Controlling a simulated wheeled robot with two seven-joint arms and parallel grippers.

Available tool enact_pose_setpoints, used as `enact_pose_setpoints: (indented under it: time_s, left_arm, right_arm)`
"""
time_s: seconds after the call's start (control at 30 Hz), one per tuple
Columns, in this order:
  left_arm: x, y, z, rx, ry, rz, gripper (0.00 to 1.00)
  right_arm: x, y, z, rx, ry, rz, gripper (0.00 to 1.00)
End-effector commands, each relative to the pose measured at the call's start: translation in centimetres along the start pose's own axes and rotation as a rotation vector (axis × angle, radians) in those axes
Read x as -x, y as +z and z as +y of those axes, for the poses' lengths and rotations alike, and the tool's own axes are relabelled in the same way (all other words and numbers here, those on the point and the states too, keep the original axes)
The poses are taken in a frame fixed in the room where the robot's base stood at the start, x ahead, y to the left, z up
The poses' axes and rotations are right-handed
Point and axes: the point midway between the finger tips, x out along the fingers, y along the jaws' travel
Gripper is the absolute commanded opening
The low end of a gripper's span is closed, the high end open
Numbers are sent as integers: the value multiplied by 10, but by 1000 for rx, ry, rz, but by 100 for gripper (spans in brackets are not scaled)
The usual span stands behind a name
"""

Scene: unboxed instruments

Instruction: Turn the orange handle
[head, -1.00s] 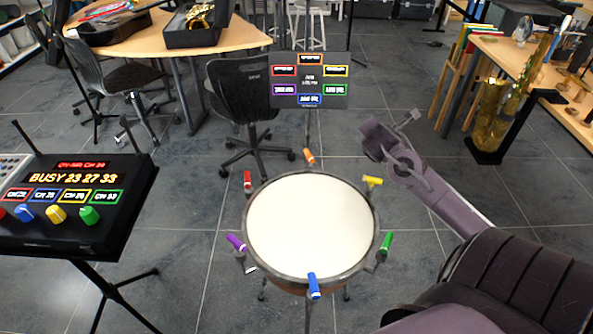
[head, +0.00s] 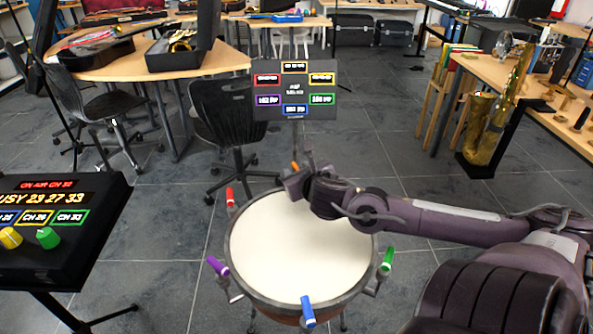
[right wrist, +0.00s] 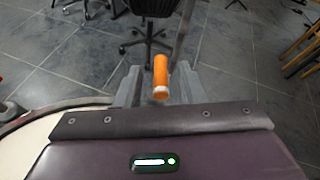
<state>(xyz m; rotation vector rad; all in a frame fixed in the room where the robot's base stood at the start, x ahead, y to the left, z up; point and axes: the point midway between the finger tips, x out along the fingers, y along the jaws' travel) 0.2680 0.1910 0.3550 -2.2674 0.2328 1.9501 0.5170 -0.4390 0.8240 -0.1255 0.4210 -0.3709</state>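The orange handle (head: 295,166) stands at the far rim of a round white drum (head: 285,255). In the head view it is mostly hidden by my right gripper (head: 303,165), which reaches over the far edge of the drum. In the right wrist view the orange handle (right wrist: 160,76) shows between the two grey fingers of my right gripper (right wrist: 160,84). The fingers are apart, with a visible gap on each side of the handle. My left gripper is not in view.
Red (head: 230,197), purple (head: 218,265), blue (head: 308,312) and green (head: 387,260) handles stand around the drum rim. The yellow one is hidden behind my right arm. A display panel (head: 295,90) stands behind the drum. A black console (head: 75,205) is at the left.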

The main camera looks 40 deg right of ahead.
Motion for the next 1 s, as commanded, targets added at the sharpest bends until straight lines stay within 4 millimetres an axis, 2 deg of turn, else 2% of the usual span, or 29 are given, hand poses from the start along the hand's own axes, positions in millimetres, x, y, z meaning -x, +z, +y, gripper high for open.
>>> enact_pose_setpoints:
  time_s: [0.2,0.53,0.57,0.8,0.83,1.0]
  left_arm:
    - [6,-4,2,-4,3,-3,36]
    - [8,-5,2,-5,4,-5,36]
    - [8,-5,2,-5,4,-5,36]
    - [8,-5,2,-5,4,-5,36]
    - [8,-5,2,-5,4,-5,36]
    - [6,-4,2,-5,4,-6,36]
  right_arm:
    - [-14,0,-1,0,-2,0,35]
    - [-16,0,-1,0,-2,1,35]
    - [-16,0,-1,0,-2,1,34]
    - [-16,0,-1,0,-2,1,2]
    - [-16,0,0,0,-2,1,0]
    - [-16,0,0,-2,-4,1,0]
